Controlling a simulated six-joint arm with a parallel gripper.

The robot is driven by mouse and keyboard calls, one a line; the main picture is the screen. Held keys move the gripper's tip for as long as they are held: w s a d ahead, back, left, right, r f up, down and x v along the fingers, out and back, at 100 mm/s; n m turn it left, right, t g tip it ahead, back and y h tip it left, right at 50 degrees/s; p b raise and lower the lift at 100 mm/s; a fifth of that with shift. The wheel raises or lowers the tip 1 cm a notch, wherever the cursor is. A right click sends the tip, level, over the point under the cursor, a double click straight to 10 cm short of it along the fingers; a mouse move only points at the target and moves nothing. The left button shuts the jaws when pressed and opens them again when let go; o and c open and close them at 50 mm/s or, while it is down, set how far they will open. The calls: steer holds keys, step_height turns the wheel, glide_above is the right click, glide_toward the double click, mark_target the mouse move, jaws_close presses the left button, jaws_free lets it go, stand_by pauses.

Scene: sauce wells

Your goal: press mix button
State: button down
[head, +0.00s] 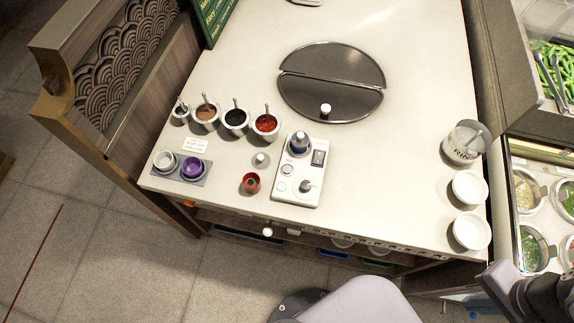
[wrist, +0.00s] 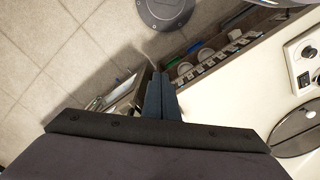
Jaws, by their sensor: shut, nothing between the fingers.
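A white control panel (head: 311,196) lies on the counter near its front edge. I cannot read which control is the mix button. In the wrist view part of the panel (wrist: 291,51) shows at the right edge. My gripper (wrist: 160,75) is shut and empty, off the counter's front side and well apart from the panel. In the head view its fingers are not clearly visible.
Several sauce bowls with spoons, including a red one (head: 266,124), stand left of the panel. A small red cup (head: 251,183) and a grey knob (head: 261,160) are close beside it. A dark round lid (head: 330,72) lies behind. White bowls (head: 469,188) line the right edge.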

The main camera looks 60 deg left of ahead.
stand_by(0.4)
steer(key=w+a+f+t+y+p, duration=0.1)
steer(key=w+a, duration=0.1)
steer(key=a, duration=0.9)
steer(key=w+a+n+t+y, duration=0.1)
steer(key=w+a+y, duration=0.1)
steer(key=a, duration=0.8)
steer(key=w+a+f+t+y+p, duration=0.1)
steer(key=w+a, duration=0.2)
steer(key=a, duration=0.8)
steer(key=t+y+p, duration=0.2)
steer(key=t+y, duration=0.1)
glide_above(286, 173)
step_height(286, 173, down, 4)
steer(key=shift+f, duration=0.1)
steer(key=shift+f+b, duration=0.1)
steer(key=shift+b, duration=0.2)
step_height(286, 173, down, 8)
steer(key=b, duration=0.7)
steer(key=shift+f+b, duration=0.25)
steer(key=shift+b, duration=0.1)
